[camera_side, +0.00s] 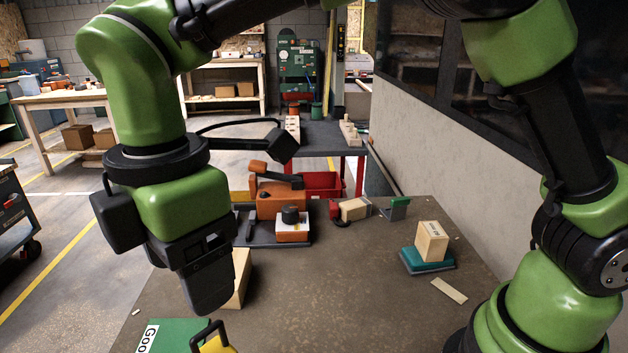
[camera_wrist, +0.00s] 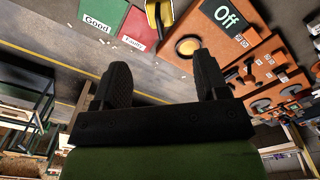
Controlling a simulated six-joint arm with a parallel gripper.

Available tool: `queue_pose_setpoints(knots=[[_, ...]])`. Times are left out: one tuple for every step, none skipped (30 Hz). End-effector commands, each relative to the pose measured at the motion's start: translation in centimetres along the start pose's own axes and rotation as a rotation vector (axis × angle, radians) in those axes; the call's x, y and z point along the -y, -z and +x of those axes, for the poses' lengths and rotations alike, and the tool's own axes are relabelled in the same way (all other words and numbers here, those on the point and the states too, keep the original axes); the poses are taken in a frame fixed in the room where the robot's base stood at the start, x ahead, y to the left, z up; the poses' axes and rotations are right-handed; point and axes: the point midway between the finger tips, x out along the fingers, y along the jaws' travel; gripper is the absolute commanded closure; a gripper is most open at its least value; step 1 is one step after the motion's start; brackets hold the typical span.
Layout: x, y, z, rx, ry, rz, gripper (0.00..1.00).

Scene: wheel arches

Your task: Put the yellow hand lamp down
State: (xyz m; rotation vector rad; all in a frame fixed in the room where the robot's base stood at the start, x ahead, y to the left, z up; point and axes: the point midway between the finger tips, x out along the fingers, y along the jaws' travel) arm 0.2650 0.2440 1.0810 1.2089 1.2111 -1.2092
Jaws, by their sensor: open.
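The yellow hand lamp (camera_side: 214,345) shows at the bottom edge of the side view, cut off, with a black handle or hook on top. Part of it also shows at the top of the wrist view (camera_wrist: 163,14), beside the red "Faulty" mat (camera_wrist: 140,28). The green "Good" mat (camera_wrist: 100,12) lies left of the red one; its corner (camera_side: 178,334) shows in the side view. My gripper (camera_side: 208,300) points down, above and behind the lamp in the side view. In the wrist view, its two black fingers (camera_wrist: 163,75) are apart with nothing between them.
A wooden block (camera_side: 241,280) stands just behind my gripper. A teal tray (camera_side: 428,262) bears a wooden block (camera_side: 432,241) at right. The table's middle is clear.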

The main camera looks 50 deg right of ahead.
Motion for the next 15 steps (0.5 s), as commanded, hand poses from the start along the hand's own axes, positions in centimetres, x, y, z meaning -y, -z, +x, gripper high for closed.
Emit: queue_pose_setpoints(knots=[[0.0, 0.0, 0.0, 0.0, 0.0, 0.0, 0.33], [0.0, 0.0, 0.0, -0.001, -0.001, 0.002, 0.33], [0.0, -0.2, -0.2, -0.004, -0.003, 0.012, 0.33], [-0.1, -0.5, -0.4, -0.009, -0.006, 0.028, 0.33], [-0.1, -0.8, -0.8, -0.017, -0.01, 0.052, 0.33], [-0.2, -1.6, -1.4, -0.031, -0.018, 0.099, 0.33], [-0.2, -2.4, -2.0, -0.045, -0.027, 0.144, 0.33], [-0.2, -3.2, -2.8, -0.063, -0.037, 0.2, 0.33], [-0.1, -4.7, -3.8, -0.091, -0.051, 0.288, 0.33], [0.1, -5.8, -4.7, -0.115, -0.064, 0.364, 0.33], [0.3, -7.1, -5.4, -0.14, -0.076, 0.444, 0.33], [0.9, -8.8, -6.4, -0.178, -0.093, 0.558, 0.33], [1.3, -10.1, -7.1, -0.206, -0.106, 0.643, 0.33], [1.9, -11.2, -7.7, -0.236, -0.118, 0.729, 0.33], [2.7, -12.8, -8.3, -0.275, -0.133, 0.844, 0.33]])
